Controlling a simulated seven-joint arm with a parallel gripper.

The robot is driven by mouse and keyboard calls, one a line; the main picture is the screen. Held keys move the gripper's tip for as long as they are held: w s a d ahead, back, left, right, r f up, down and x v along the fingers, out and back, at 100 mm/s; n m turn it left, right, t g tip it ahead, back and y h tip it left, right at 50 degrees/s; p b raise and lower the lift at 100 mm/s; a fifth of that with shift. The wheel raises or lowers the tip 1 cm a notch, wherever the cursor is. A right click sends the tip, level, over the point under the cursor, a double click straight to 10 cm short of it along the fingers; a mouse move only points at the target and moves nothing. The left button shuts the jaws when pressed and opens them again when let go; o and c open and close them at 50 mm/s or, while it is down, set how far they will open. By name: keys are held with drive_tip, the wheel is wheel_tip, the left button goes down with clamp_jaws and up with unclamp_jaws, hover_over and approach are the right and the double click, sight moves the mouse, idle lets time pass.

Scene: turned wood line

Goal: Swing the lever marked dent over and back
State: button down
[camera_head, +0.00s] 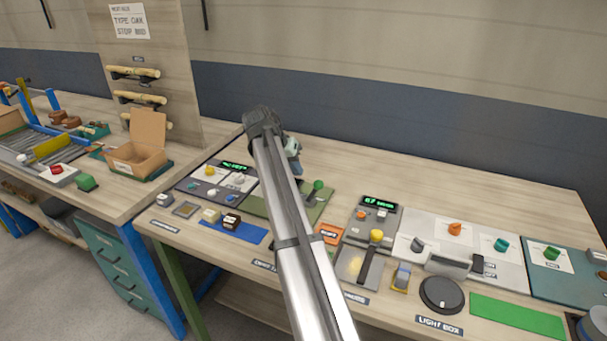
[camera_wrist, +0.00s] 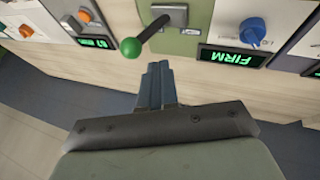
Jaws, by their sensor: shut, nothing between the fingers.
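A lever with a green ball knob (camera_head: 318,185) stands on a green panel (camera_head: 318,212) right of my arm. In the wrist view its green ball (camera_wrist: 131,47) sits on a dark rod slanting up to a grey base block (camera_wrist: 168,15). I cannot read a "dent" marking on it. My gripper (camera_head: 294,158) is partly hidden behind my arm in the head view. In the wrist view my gripper (camera_wrist: 157,72) is shut and empty, its fingertips just below and right of the ball, with no clear contact. Another lever with a yellow ball (camera_head: 376,236) stands further right.
A panel with a lit display (camera_head: 380,202) stands right of the green panel. A black round disc (camera_head: 441,294) lies near the front edge. My arm hides part of the bench.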

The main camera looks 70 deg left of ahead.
drive_tip(key=w+d+v, duration=0.1)
drive_tip(key=v, duration=0.9)
drive_tip(key=shift+r, duration=0.4)
